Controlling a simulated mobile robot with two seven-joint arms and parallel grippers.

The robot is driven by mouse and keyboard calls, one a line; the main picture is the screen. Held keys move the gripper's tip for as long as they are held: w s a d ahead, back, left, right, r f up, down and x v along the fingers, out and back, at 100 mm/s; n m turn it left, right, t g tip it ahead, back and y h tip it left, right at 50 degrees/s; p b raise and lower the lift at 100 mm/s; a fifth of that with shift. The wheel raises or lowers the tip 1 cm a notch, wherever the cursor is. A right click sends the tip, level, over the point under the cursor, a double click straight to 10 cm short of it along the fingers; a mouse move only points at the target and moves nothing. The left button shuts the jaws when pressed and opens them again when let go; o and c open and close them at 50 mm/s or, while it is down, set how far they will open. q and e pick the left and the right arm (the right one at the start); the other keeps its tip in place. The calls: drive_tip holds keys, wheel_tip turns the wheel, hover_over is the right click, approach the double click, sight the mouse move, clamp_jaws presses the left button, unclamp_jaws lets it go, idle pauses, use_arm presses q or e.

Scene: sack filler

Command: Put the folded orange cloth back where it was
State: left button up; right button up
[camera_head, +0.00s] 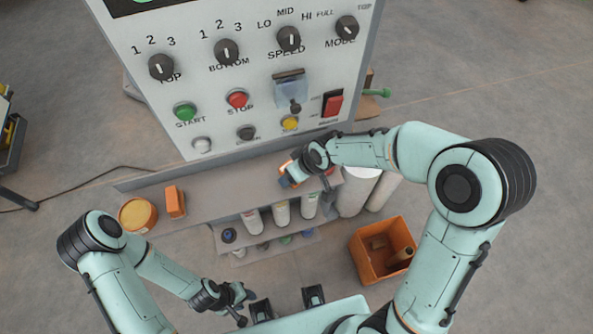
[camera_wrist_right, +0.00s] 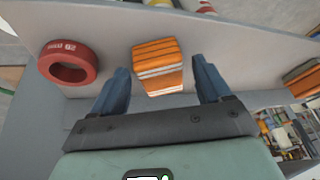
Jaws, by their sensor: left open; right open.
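A folded orange cloth (camera_wrist_right: 157,55) with pale stripes along its near edge lies on the grey shelf (camera_wrist_right: 215,40) in the right wrist view. My right gripper (camera_wrist_right: 160,88) is open, with one blue finger on each side of the cloth's near end; I cannot tell whether they touch it. In the head view my right gripper (camera_head: 287,182) is over the shelf below the panel and mostly hides the cloth. My left gripper (camera_head: 243,297) is open and empty, low in the middle, away from the shelf.
A red tape roll (camera_wrist_right: 68,62) lies beside the cloth. An orange block (camera_head: 174,201) and an orange tin (camera_head: 138,215) stand at the shelf's left end. White bottles (camera_head: 281,214) stand below its front edge. An orange bin (camera_head: 383,250) holds some items. The control panel (camera_head: 255,90) rises behind.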

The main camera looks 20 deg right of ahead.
drive_tip(key=v, duration=1.2)
drive_tip(key=shift+p, duration=0.4)
